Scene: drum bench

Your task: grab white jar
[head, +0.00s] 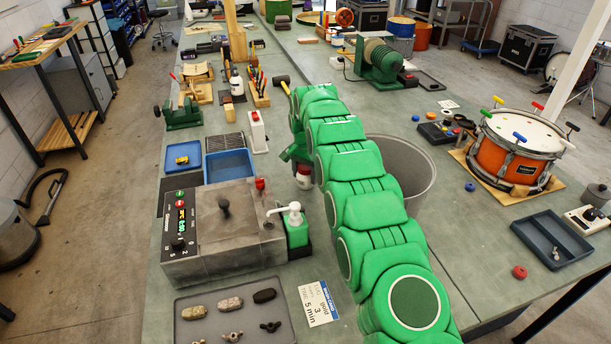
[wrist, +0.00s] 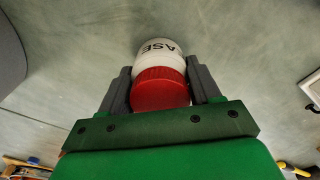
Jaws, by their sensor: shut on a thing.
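The white jar (wrist: 160,55) with a red lid (wrist: 160,88) is between the two dark fingers of my gripper (wrist: 160,85) in the wrist view. Part of the lettering "ASE" shows on its side. The fingers are shut on the jar, one on each side. In the head view the jar (head: 304,182) shows only in part, beside my green arm, and most of it is hidden. I cannot tell whether it touches the bench.
A grey tub (head: 400,165) stands right of my arm. A grey machine with a control panel (head: 220,230) and a green pump bottle (head: 296,226) stand to the left. A blue tray (head: 230,165) lies behind the machine. An orange drum (head: 510,150) is at the right.

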